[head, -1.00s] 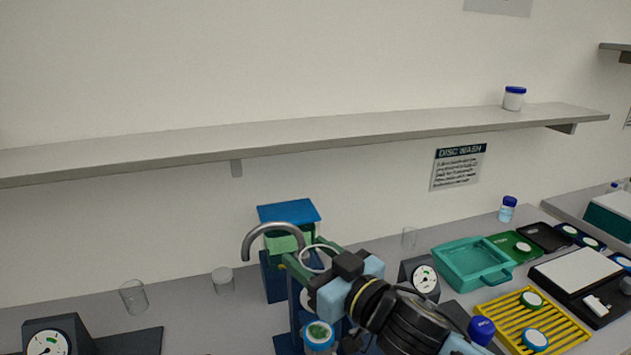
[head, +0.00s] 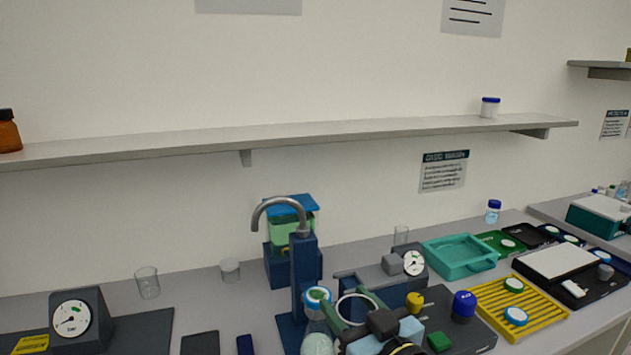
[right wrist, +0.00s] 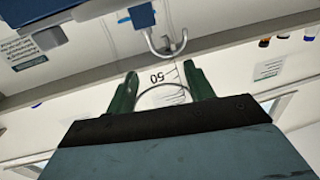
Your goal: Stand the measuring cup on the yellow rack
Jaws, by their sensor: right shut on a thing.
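The measuring cup (head: 357,295) is clear, with a round rim; its rim shows between the green fingers of my right gripper (head: 350,305), low in front of the bench rig. In the right wrist view the cup (right wrist: 165,93) shows scale marks and "50" between the two fingers (right wrist: 163,83), which are shut on it. The cup's lower part is hard to make out. The yellow rack (head: 490,298) lies slatted and flat on the bench at the right, apart from the cup. It bears two white discs, one with a green centre (head: 513,285), one blue (head: 516,316). My left gripper is out of view.
A blue stand with a grey hooked tap (head: 303,255) rises just left of my gripper. A gauge block (head: 412,262), a blue-capped bottle (head: 464,304) and a teal tray (head: 460,256) lie between or behind gripper and rack. A shelf (head: 330,134) spans the wall above.

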